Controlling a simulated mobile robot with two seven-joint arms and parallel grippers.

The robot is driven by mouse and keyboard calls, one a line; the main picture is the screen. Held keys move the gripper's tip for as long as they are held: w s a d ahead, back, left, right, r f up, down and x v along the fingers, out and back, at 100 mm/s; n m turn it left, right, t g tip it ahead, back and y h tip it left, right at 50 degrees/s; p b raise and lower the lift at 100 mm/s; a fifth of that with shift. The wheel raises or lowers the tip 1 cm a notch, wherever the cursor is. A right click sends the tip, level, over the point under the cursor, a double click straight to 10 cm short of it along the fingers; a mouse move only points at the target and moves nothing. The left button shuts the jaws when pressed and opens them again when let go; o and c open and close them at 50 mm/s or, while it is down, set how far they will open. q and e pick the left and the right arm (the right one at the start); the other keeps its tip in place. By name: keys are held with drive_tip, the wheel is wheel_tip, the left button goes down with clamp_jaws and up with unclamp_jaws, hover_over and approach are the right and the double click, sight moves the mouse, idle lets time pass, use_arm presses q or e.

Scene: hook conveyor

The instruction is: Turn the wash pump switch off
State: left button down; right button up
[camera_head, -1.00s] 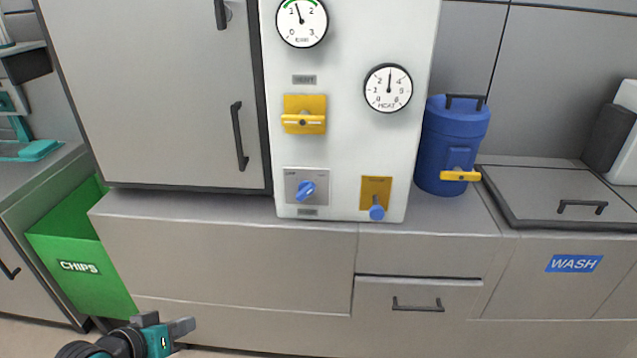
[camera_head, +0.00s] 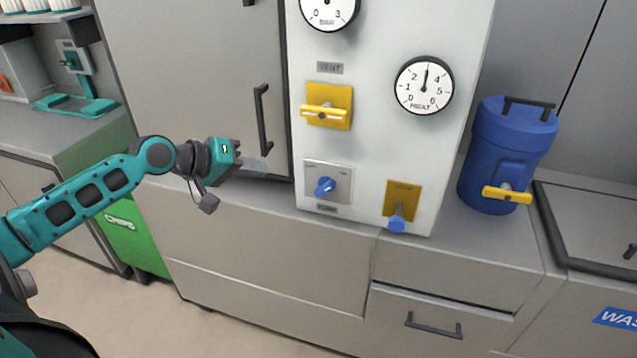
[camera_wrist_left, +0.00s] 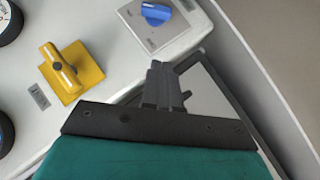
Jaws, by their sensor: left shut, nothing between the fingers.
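A blue rotary switch (camera_head: 324,187) sits on a grey plate low on the white panel (camera_head: 365,140). Its handle stands diagonally, and its labels are too small to read, so I cannot confirm it is the wash pump switch. It also shows at the top of the left wrist view (camera_wrist_left: 156,13). My left gripper (camera_head: 262,168) is shut and empty, left of the switch and apart from it, near the panel's left edge. In the left wrist view its fingers (camera_wrist_left: 158,82) point toward the switch plate. My right gripper is out of view.
A yellow VENT handle (camera_head: 324,112) is above the switch, and a blue-tipped lever (camera_head: 397,222) on a yellow plate is to its right. A cabinet door handle (camera_head: 262,120) is close above my left gripper. A blue canister (camera_head: 510,150) stands right of the panel.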

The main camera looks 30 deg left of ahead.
use_arm(q)
drive_tip(key=shift+s, duration=0.1)
approach(318, 188)
drive_tip(key=w+a, duration=0.1)
drive_tip(key=w, duration=0.3)
drive_tip(key=d+f, duration=0.2)
drive_tip(key=d, duration=0.1)
drive_tip(key=shift+w+f, duration=0.4)
idle(0.5)
